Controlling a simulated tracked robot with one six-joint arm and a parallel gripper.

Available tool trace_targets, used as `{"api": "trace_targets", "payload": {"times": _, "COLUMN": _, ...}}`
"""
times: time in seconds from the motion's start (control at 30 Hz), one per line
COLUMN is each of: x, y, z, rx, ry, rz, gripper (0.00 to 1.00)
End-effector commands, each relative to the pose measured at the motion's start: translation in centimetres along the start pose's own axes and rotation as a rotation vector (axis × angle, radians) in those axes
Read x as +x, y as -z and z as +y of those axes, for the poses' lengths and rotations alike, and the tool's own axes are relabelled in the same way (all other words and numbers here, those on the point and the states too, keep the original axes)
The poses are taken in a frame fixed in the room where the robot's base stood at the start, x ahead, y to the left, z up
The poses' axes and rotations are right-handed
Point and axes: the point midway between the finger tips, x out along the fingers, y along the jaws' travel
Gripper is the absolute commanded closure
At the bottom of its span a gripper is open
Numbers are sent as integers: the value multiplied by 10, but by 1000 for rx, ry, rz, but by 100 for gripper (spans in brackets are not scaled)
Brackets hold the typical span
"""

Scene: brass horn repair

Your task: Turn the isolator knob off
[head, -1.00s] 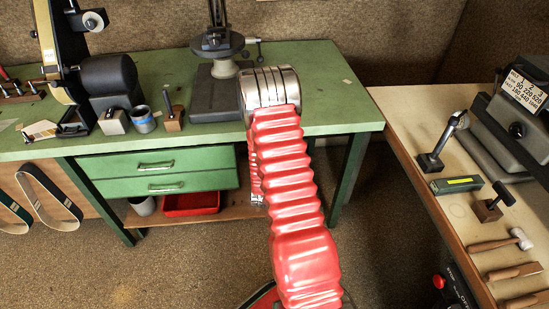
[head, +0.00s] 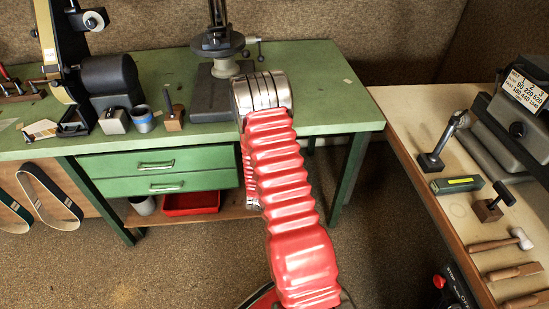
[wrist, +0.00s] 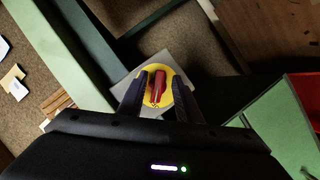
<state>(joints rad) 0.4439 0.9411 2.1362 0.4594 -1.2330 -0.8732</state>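The isolator knob (wrist: 155,92) is a red handle on a round yellow plate (wrist: 167,78), fixed to a grey box (wrist: 123,82); I see it only in the wrist view. My gripper (wrist: 158,86) is open, its two dark fingers on either side of the red knob, with yellow showing between knob and fingers. I cannot tell how deep the fingertips reach or whether they touch the plate. In the head view my red-sleeved arm reaches toward the green bench, and the gripper and isolator are hidden.
The green bench (head: 320,95) has drawers (head: 160,172) and a red tray (head: 190,203) below. A drill-press-like stand (head: 212,95) is on top. A second bench (head: 440,205) at right carries a grey machine and hand tools.

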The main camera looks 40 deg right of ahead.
Motion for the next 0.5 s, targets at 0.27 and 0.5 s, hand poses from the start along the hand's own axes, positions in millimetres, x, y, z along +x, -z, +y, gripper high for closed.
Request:
{"api": "trace_targets", "payload": {"times": 0.27, "x": 0, "y": 4, "z": 1, "rx": 2, "ry": -3, "rz": 7, "gripper": 69}}
{"api": "trace_targets", "payload": {"times": 0.5, "x": -20, "y": 5, "z": 1, "rx": 0, "ry": -2, "rz": 10, "gripper": 69}}
